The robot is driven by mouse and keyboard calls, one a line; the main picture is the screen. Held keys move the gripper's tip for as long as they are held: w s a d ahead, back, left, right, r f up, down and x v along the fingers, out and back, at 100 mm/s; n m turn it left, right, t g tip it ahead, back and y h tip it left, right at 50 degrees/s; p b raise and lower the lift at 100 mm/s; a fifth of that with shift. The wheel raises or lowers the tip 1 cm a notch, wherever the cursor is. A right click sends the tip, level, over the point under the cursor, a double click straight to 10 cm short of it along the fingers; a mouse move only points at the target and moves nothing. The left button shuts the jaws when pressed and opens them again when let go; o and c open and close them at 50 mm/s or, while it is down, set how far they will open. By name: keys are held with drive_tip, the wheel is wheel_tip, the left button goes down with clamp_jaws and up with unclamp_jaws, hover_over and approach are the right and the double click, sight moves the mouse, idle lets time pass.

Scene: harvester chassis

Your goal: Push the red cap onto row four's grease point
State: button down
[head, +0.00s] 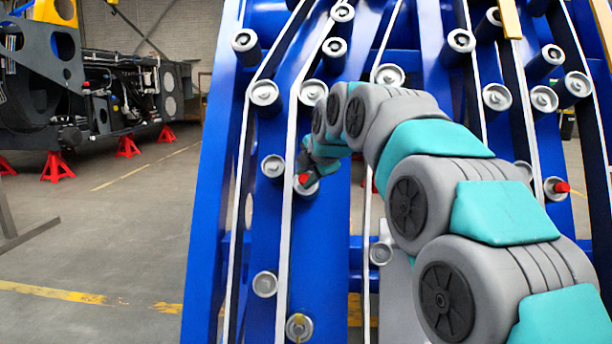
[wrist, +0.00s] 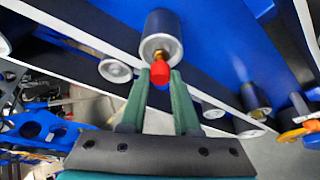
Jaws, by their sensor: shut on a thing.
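The red cap (wrist: 160,74) is between the tips of my gripper (wrist: 161,80) in the wrist view, and the green fingers are shut on it. Directly beyond it is the grey end of a roller (wrist: 161,46), with a brass grease point (wrist: 159,55) at its middle. The cap lines up with this point and covers part of it; I cannot tell whether they touch. In the head view the red cap (head: 304,179) shows small at my gripper (head: 307,174), in front of a roller on the blue frame. Which row this is, I cannot tell.
The blue harvester frame (head: 222,170) carries several grey-ended rollers and pale belts close around my gripper. Another red cap (head: 561,187) sits on a roller at the right. A dark machine (head: 95,90) on red stands is at the back left.

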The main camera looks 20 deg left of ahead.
drive_tip(key=shift+w+a+f, duration=0.1)
drive_tip(key=shift+w+f, duration=0.3)
drive_tip(key=shift+w, duration=0.25)
drive_tip(key=shift+s+d+r, duration=0.2)
drive_tip(key=shift+s+r, duration=0.35)
drive_tip(key=shift+s, duration=0.35)
drive_tip(key=shift+s+d+r, duration=0.2)
drive_tip(key=shift+s+r, duration=0.35)
drive_tip(key=shift+s, duration=0.35)
drive_tip(key=shift+w+f, duration=0.1)
drive_tip(key=shift+w+a+f, duration=0.2)
drive_tip(key=shift+w+f, duration=0.2)
drive_tip(key=shift+w, duration=0.3)
drive_tip(key=shift+w+a+f, duration=0.1)
drive_tip(key=shift+w+f, duration=0.2)
drive_tip(key=shift+w, duration=0.2)
drive_tip(key=shift+w+a+f, duration=0.1)
drive_tip(key=shift+w+f, duration=0.15)
drive_tip(key=shift+w, duration=0.2)
idle(0.7)
drive_tip(key=c, duration=0.6)
unclamp_jaws()
drive_tip(key=shift+o, duration=0.2)
